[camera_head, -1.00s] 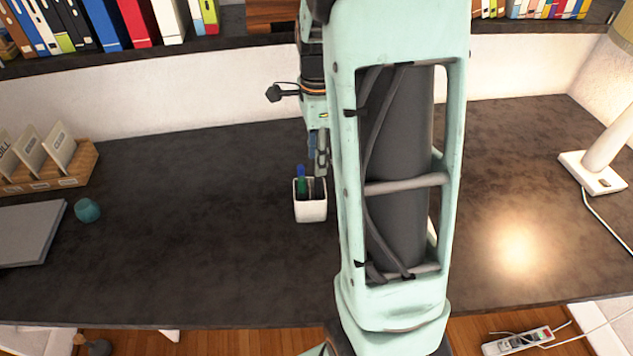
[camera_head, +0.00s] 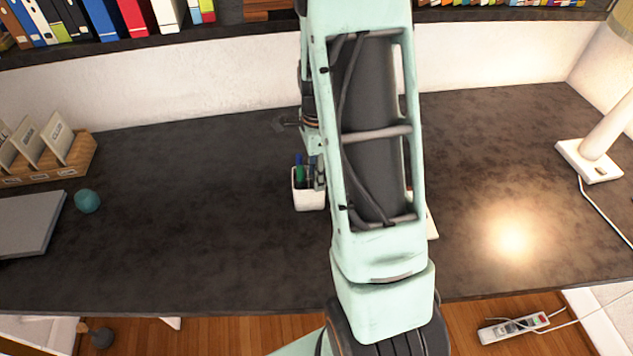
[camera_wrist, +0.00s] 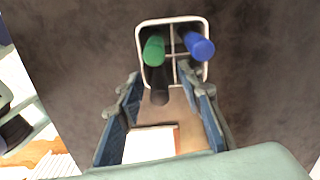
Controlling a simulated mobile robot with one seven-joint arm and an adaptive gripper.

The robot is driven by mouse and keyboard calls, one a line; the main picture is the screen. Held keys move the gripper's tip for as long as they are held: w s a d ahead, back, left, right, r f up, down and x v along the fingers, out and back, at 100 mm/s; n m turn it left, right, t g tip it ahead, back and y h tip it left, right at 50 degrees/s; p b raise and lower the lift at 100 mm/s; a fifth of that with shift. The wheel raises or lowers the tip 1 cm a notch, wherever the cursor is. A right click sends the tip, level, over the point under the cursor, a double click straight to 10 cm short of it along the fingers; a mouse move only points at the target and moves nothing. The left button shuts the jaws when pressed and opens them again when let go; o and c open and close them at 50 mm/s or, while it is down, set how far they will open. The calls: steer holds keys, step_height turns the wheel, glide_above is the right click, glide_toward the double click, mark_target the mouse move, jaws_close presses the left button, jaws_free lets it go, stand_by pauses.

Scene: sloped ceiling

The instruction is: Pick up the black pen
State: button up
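A white pen holder (camera_head: 308,196) with dividers stands on the dark desk, and it also shows at the top of the wrist view (camera_wrist: 141,72). In it are a green pen (camera_wrist: 153,48) and a blue pen (camera_wrist: 199,45). The black pen (camera_wrist: 159,96) stands at the holder's near side in the wrist view. My gripper (camera_wrist: 161,86) is open, with one finger on each side of the black pen and a gap to each. In the head view my gripper (camera_head: 318,178) is low at the holder's right side, partly hidden by my arm.
A turquoise cup (camera_head: 87,201), a grey laptop-like slab (camera_head: 28,224) and a wooden file rack (camera_head: 70,168) are on the left. A white lamp (camera_head: 590,160) stands on the right. A bookshelf (camera_head: 240,32) runs along the back. The desk between cup and holder is clear.

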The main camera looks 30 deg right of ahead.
steer(key=c, duration=0.9)
steer(key=shift+r, duration=0.15)
step_height(320, 180, up, 10)
steer(key=shift+f, duration=0.1)
stand_by(0.3)
